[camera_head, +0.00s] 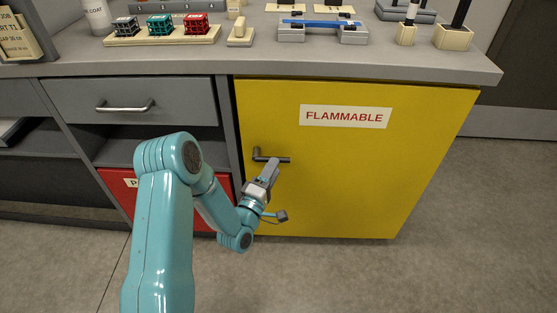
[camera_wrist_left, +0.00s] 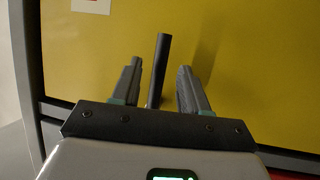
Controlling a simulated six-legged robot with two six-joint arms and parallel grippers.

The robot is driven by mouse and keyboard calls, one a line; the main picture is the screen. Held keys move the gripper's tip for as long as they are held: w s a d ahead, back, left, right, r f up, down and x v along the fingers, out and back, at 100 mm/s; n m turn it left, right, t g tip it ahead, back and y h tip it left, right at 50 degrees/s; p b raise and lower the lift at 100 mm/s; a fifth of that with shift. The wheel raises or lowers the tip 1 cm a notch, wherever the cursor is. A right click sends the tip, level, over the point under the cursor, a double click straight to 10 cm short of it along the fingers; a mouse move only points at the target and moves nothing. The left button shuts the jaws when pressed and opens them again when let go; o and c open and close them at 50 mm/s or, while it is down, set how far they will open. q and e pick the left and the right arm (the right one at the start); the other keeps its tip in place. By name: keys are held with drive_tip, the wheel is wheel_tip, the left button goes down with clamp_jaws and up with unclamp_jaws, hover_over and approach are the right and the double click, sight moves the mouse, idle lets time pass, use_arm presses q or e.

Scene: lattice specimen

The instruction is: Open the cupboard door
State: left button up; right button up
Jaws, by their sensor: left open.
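The yellow cupboard door (camera_head: 345,180) with a "FLAMMABLE" label is under the bench and looks shut. Its dark lever handle (camera_head: 257,155) sits near the door's left edge. My left gripper (camera_head: 272,168) is at the handle, in front of the door. In the left wrist view the handle bar (camera_wrist_left: 160,65) stands between the two open fingers of my left gripper (camera_wrist_left: 157,85), with a gap visible on each side. I cannot tell how deep the bar sits between the fingers. My right gripper is not in view.
A grey drawer (camera_head: 130,103) with a bar handle is left of the door, with a red panel (camera_head: 120,185) below. The benchtop (camera_head: 270,62) holds a tray (camera_head: 165,38) of small lattice cubes and other items. The floor (camera_head: 460,220) to the right is clear.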

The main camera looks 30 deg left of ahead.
sight(285, 152)
use_arm(q)
drive_tip(key=shift+x, duration=2.2)
drive_tip(key=shift+d, duration=0.1)
clamp_jaws()
drive_tip(key=shift+f+b, duration=0.15)
drive_tip(key=shift+b, duration=0.15)
drive_tip(key=shift+f+m+g+h+b, duration=0.4)
drive_tip(key=shift+f+m+b, duration=0.1)
drive_tip(key=shift+m, duration=0.4)
drive_tip(key=shift+s+a+f+m+g+b, duration=0.2)
drive_tip(key=shift+f+m+g+b, duration=0.3)
drive_tip(key=shift+m, duration=0.5)
drive_tip(key=shift+s+a+f+m+g+b, duration=0.1)
drive_tip(key=shift+a+f+m+g+b, duration=0.15)
drive_tip(key=shift+f+m+g+b, duration=0.55)
drive_tip(key=shift+s+a+f+m+g+b, duration=0.15)
drive_tip(key=shift+a+f+m, duration=0.15)
drive_tip(key=shift+m, duration=0.9)
drive_tip(key=shift+f, duration=0.1)
